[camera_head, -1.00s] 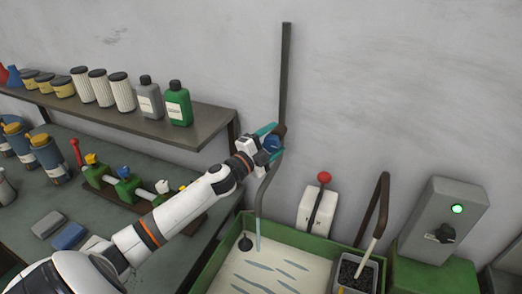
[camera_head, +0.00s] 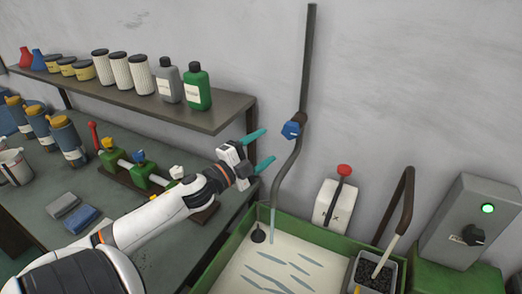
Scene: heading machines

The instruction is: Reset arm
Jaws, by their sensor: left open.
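My left arm comes in from the lower left. My left gripper (camera_head: 262,150) is open and empty, its two teal fingers spread apart and pointing right. It hangs in front of the wall, just left of a blue valve knob (camera_head: 291,130) on a dark vertical pipe (camera_head: 308,60). The fingers are apart from the knob. Below the knob the pipe bends down into a green trough (camera_head: 225,257) of milky liquid. My right gripper is not in view.
A wall shelf (camera_head: 190,115) with bottles and filters is left of my gripper. A workbench (camera_head: 150,258) with a green valve manifold (camera_head: 140,175) lies below. A red-knobbed lever box (camera_head: 336,203), a bin of dark pellets (camera_head: 372,272) and a grey switch box (camera_head: 470,225) stand right.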

